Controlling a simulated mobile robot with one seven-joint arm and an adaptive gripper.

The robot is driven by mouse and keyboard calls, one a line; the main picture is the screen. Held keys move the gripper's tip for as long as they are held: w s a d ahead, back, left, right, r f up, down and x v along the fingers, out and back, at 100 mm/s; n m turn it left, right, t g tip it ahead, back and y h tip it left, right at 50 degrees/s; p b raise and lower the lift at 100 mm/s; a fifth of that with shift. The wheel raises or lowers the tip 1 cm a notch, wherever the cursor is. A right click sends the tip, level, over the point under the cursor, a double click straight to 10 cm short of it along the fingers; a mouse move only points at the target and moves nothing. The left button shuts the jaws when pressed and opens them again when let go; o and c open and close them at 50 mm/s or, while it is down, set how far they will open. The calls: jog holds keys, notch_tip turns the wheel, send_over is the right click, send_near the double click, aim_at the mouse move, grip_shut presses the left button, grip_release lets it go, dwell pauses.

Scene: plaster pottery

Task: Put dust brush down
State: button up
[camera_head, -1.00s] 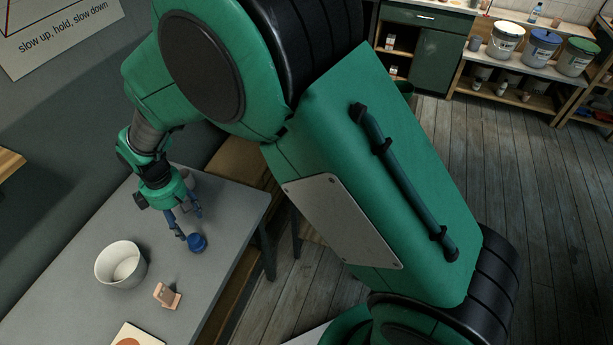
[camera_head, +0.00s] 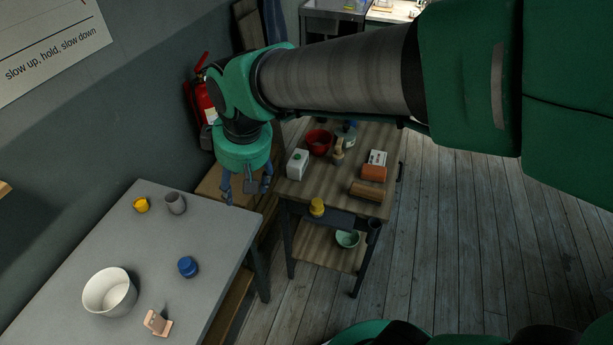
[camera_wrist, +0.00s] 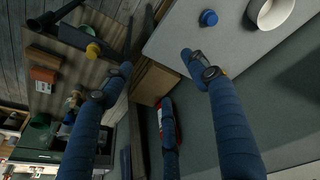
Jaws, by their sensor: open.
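My gripper (camera_head: 246,190) is open and hangs above the gap between the grey table (camera_head: 215,225) and the wooden cart (camera_head: 325,180). In the wrist view its blue fingers (camera_wrist: 156,62) are spread wide with nothing between them. A small tan upright object (camera_head: 338,152) with a narrow top stands on the cart; it may be the dust brush, but it is too small to tell. A blue-lidded pot (camera_head: 188,267) stands on the grey table, apart from my gripper. It also shows in the wrist view (camera_wrist: 208,18).
The grey table also holds a white bowl (camera_head: 108,292), a yellow cup (camera_head: 141,205), a grey cup (camera_head: 175,203) and a pinkish block (camera_head: 157,322). The cart holds a red bowl (camera_head: 318,141), a white box (camera_head: 297,165) and brown blocks (camera_head: 371,191). A fire extinguisher (camera_head: 203,100) stands by the wall.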

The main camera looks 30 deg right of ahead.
jog(key=s+d+r+m+t, duration=0.1)
jog(key=s+d+r+m, duration=0.1)
jog(key=s+d, duration=0.3)
jog(key=s+d+r+m+t, duration=0.1)
jog(key=s+d+r+m, duration=0.2)
jog(key=s, duration=0.7)
jog(key=d+m, duration=0.1)
jog(key=d, duration=0.1)
jog(key=shift+d+r+h, duration=0.15)
jog(key=shift+d+h, duration=0.2)
jog(key=shift+h, duration=0.05)
